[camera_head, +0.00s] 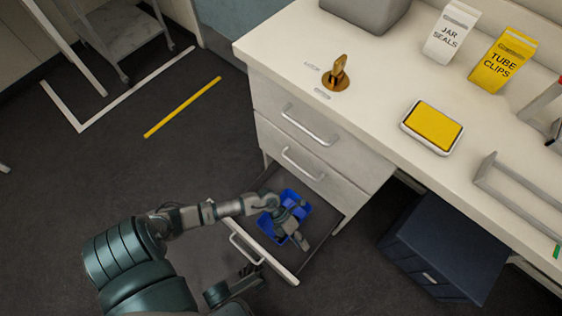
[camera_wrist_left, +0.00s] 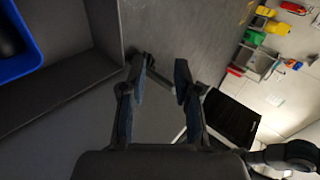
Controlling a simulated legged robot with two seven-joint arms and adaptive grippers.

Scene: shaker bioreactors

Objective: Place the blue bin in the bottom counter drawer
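The blue bin (camera_head: 296,197) sits inside the pulled-out bottom counter drawer (camera_head: 322,233). My left arm reaches over the drawer front, and my left gripper (camera_head: 297,237) is above the bin and hides part of it. In the left wrist view, the blue bin (camera_wrist_left: 34,62) shows at the upper left, with a dark thing inside it. There, the two fingers of my left gripper (camera_wrist_left: 162,68) are apart with nothing between them, to the side of the bin.
Two shut drawers sit above the open one. The countertop (camera_head: 300,70) holds a grey container (camera_head: 368,12), a brass object (camera_head: 336,76), a yellow-topped tray (camera_head: 433,125) and labelled boxes. A dark blue cabinet (camera_head: 445,250) stands under the counter at right.

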